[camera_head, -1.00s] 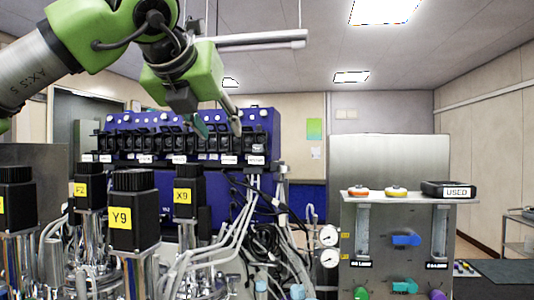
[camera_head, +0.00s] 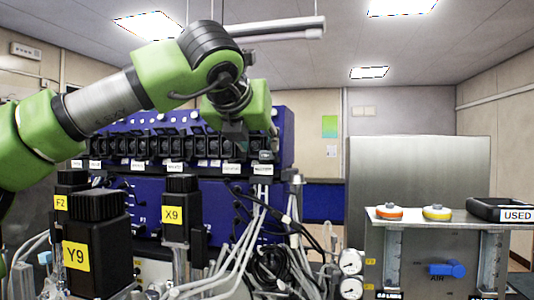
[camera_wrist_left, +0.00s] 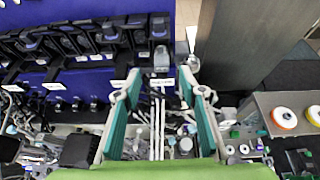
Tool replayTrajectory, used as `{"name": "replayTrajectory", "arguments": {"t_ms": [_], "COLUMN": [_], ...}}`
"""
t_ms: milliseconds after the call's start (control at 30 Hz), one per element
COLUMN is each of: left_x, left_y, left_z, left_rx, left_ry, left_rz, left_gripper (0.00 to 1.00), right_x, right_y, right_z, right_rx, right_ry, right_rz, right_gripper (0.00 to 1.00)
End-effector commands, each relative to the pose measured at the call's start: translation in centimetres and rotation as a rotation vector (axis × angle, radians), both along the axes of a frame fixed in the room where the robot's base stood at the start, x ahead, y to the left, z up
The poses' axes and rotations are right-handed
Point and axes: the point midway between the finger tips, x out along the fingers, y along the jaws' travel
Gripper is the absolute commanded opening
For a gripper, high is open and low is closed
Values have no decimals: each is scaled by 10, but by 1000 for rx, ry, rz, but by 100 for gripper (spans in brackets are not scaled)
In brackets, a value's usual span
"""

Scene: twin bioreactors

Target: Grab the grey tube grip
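The grey tube grip (camera_head: 266,155) is a small grey piece at the right end of the row of black pump heads on the blue pump unit. In the left wrist view the grey tube grip (camera_wrist_left: 161,59) sits above a white label, with pale tubes running below it. My left gripper (camera_wrist_left: 160,95) is open and empty, its two teal-padded fingers spread left and right below the grip in that picture. In the head view my left gripper (camera_head: 236,133) is in front of the pump row, left of the grip; its fingers are mostly hidden. My right gripper is not in view.
The blue pump unit (camera_head: 285,135) carries several black pump heads. Black motors labelled Y9 (camera_head: 97,240) and X9 (camera_head: 180,212) stand in front. Loose tubes (camera_head: 245,245) hang below the pumps.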

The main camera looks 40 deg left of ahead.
Motion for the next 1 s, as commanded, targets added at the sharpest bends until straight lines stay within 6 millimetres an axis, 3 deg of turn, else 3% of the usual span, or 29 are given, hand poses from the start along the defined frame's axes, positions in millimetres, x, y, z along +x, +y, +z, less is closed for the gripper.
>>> {"name": "replayTrajectory", "arguments": {"t_ms": [333,500,733,767,900,1000], "left_x": [31,44,46,46,45,45], "left_y": [15,24,25,25,25,25], "left_z": [-7,-16,-18,-18,-18,-18], "left_rx": [-1,0,1,1,1,1], "left_ry": [3,0,-2,-2,-2,-2], "left_rz": [-1,-1,0,0,0,0], "left_gripper": [38,38,38,35,0,0], "right_x": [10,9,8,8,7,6], "right_y": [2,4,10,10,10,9], "right_z": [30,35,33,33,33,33], "right_rx": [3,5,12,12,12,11], "right_ry": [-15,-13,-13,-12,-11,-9], "right_rz": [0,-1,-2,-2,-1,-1], "right_gripper": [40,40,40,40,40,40]}}
